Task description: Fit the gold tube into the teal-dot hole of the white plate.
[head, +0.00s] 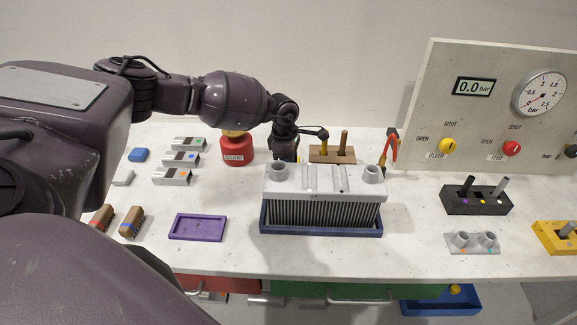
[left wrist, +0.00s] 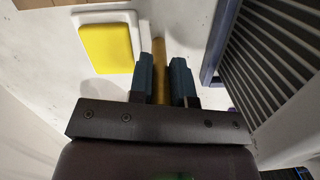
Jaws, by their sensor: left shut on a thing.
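The white plate (head: 472,250) lies on the right part of the bench, with two raised round sockets. A small teal dot shows by its right socket (head: 488,239) and an orange dot by the left one. My left gripper (left wrist: 161,75) is shut on the gold tube (left wrist: 159,50), which stands out between the blue fingers in the left wrist view. In the head view this gripper is down behind the grey finned block, far left of the plate, and the block hides its fingertips and the tube. My right gripper is not in view.
The finned block (head: 320,181) stands in a blue tray (head: 320,229) beside my left gripper. A dark rack (head: 460,205) with a grey peg stands behind the plate, a yellow block (head: 548,238) to its right. A gauge panel (head: 480,105) rises behind. Bench between block and plate is clear.

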